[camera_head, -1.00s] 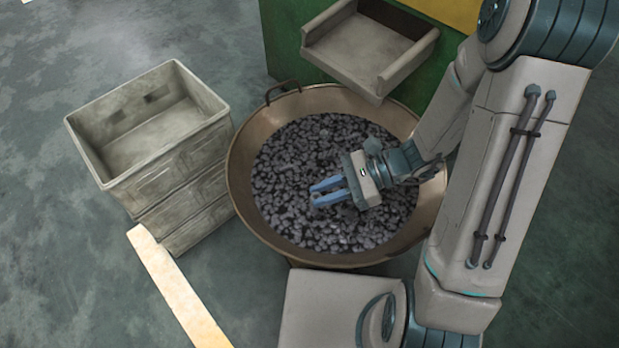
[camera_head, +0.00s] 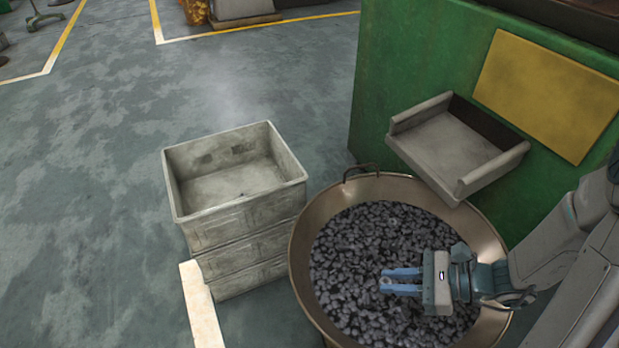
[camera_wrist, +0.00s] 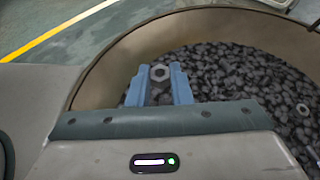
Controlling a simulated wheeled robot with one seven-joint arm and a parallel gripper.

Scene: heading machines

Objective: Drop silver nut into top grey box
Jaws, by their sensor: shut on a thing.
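A silver nut (camera_wrist: 160,73) shows between my fingertips in the wrist view, with its round hole visible. My gripper (camera_head: 384,280) is shut on it, over the round tan basin (camera_head: 297,262); it also shows in the wrist view (camera_wrist: 158,75). In the head view the nut is too small to make out. The top grey box (camera_head: 245,215) is open and looks empty. It sits on a stack of grey boxes left of the basin and my gripper.
Many dark nuts (camera_head: 375,235) fill the basin. A grey chute (camera_head: 450,150) on a green machine (camera_head: 400,70) overhangs its back edge. A pale strip (camera_head: 200,305) lies by the box stack. Open floor (camera_head: 90,200) lies left.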

